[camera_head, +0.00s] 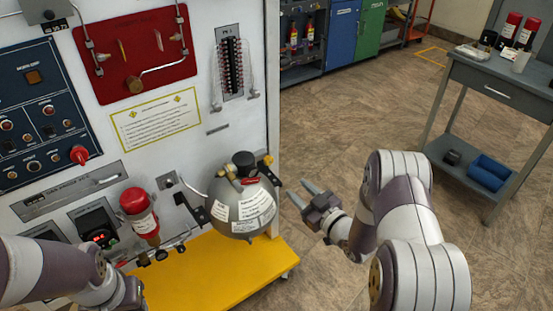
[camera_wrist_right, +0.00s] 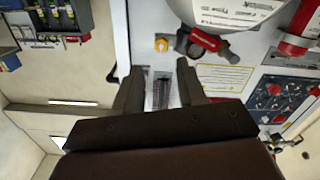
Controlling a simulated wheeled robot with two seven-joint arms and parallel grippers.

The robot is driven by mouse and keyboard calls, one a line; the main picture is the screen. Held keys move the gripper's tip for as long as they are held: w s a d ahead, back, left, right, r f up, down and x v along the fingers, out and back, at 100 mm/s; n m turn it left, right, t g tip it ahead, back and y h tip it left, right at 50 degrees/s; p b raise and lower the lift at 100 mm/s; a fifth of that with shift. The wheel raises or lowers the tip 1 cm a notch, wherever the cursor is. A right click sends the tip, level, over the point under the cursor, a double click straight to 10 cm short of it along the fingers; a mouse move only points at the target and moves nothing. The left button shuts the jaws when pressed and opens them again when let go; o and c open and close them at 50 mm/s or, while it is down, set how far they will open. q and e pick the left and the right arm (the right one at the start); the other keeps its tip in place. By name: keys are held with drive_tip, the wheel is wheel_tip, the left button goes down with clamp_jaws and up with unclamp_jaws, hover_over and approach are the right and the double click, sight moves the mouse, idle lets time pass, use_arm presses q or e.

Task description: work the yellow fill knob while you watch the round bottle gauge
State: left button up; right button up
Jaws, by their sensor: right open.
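The round grey bottle (camera_head: 240,208) with white labels hangs at the panel's lower right; its pale curve and label top the right wrist view (camera_wrist_right: 232,10). A small yellow knob (camera_head: 268,160) sits at the right end of the bottle's valve fittings and shows in the wrist view (camera_wrist_right: 161,45). A black round part (camera_head: 244,159) on top may be the bottle gauge; no readable dial face shows. My right gripper (camera_head: 302,190) is open and empty, right of the bottle, apart from the knob. My left gripper (camera_head: 127,292) is at the lower left; its fingers cannot be made out.
A red lever (camera_wrist_right: 210,42) is beside the knob. A red-capped cylinder (camera_head: 139,212) stands left of the bottle. A yellow platform (camera_head: 210,272) lies below the panel. A grey cart (camera_head: 500,85) stands at right; the floor between is free.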

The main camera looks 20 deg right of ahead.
sight(270, 162)
drive_tip(key=x, duration=0.4)
drive_tip(key=r+b+x, duration=0.1)
drive_tip(key=x, duration=0.7)
drive_tip(key=shift+w+a+r, duration=0.15)
drive_tip(key=shift+w+a, duration=0.1)
drive_tip(key=shift+c, duration=0.3)
clamp_jaws()
